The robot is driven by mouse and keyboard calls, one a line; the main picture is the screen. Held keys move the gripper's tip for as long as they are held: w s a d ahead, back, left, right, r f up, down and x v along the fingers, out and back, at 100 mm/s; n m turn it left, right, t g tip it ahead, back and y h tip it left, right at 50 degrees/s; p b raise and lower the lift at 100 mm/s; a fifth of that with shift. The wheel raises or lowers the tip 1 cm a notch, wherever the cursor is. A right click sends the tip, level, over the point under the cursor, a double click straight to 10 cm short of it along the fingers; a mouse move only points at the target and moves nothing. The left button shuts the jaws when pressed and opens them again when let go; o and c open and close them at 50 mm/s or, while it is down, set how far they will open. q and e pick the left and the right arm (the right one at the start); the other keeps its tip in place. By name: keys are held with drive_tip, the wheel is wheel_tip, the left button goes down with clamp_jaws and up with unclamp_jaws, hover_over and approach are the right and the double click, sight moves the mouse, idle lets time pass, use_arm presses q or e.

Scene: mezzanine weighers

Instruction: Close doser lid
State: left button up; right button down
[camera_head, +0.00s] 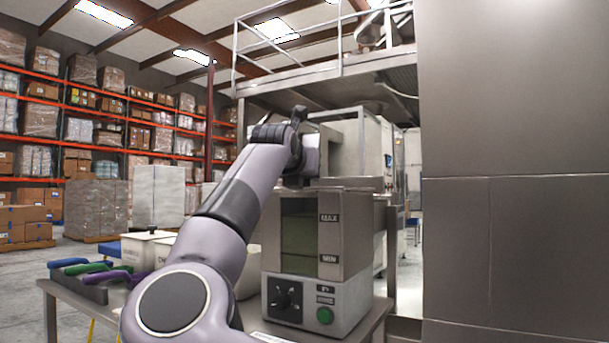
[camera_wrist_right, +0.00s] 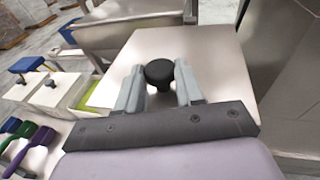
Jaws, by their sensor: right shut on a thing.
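The doser (camera_head: 302,245) stands on a table in the head view, a grey box with a MAX/MIN window, a black dial and a green button. Its lid (camera_wrist_right: 215,50) is a flat, pale plate with a black knob (camera_wrist_right: 161,77) in the right wrist view. In the head view the lid edge (camera_head: 345,183) appears along the top of the doser; whether it is fully seated cannot be told. My right gripper (camera_wrist_right: 159,84) has its two fingers shut on the knob, one on each side. In the head view my arm hides the fingers. My left gripper is not in view.
Purple, green and blue scoops (camera_head: 95,270) lie on the table to the left, beside white lidded bins (camera_head: 145,245). A large metal panel (camera_head: 510,180) fills the right side. Pallet racks (camera_head: 100,110) stand far behind, and a mezzanine rail (camera_head: 290,50) is above.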

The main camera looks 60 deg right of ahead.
drive_tip(key=c, duration=0.7)
unclamp_jaws()
drive_tip(key=shift+f, duration=0.2)
drive_tip(key=shift+r, duration=0.1)
drive_tip(key=v, duration=0.7)
drive_tip(key=shift+a, duration=0.1)
